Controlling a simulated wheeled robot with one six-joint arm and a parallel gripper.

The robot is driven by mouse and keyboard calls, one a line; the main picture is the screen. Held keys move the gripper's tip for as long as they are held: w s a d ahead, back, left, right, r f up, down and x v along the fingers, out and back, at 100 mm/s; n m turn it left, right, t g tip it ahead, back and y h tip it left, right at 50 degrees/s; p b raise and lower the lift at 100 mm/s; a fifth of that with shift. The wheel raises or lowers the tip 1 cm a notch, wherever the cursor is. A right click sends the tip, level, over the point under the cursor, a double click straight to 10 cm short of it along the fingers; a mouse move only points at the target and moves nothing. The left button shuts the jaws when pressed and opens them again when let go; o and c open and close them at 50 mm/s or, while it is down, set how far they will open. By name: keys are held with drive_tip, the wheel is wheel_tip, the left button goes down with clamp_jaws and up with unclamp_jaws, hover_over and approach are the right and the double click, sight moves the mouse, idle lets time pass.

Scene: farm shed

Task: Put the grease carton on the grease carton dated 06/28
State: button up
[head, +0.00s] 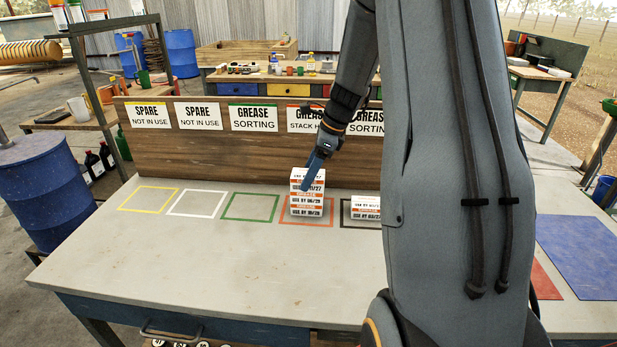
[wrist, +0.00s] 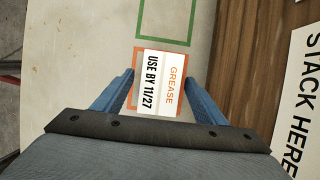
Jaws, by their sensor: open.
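A stack of white-and-orange grease cartons stands in the orange outlined square on the bench. The top carton (head: 308,176) reads 11/27 and also shows in the wrist view (wrist: 160,82). Directly under it is the carton dated 06/28 (head: 306,199), and the lowest carton (head: 305,212) reads 10/28. My gripper (head: 308,186) is at the top of the stack. In the wrist view its open blue fingers (wrist: 160,90) lie on either side of the 11/27 carton, with a small gap visible at each side. Whether they touch it lower down cannot be told.
Another grease carton (head: 366,213), partly hidden by my arm, sits in the black outlined square. Green (head: 250,207), white (head: 197,202) and yellow (head: 149,199) squares are empty. A wooden backboard (head: 215,155) with signs stands behind. The bench front (head: 180,270) is clear.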

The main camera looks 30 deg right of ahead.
drive_tip(key=b+v, duration=0.1)
drive_tip(key=v, duration=0.8)
drive_tip(key=shift+d+r+b, duration=0.1)
drive_tip(key=shift+r+b, duration=0.1)
drive_tip(key=shift+b, duration=0.1)
drive_tip(key=s+a+f+n+h, duration=0.1)
drive_tip(key=s+a+f+n, duration=0.2)
drive_tip(key=s+a+n, duration=0.3)
drive_tip(key=s+a+f+n+g+h, duration=0.1)
drive_tip(key=s+a+f+n, duration=0.2)
drive_tip(key=s+a+n, duration=0.4)
drive_tip(key=s+a+f+n+h, duration=0.1)
drive_tip(key=s+a+f+n, duration=0.3)
drive_tip(key=s+a+n, duration=0.3)
drive_tip(key=n, duration=0.4)
drive_tip(key=shift+s+a+n+h, duration=0.25)
drive_tip(key=shift+n+h, duration=0.15)
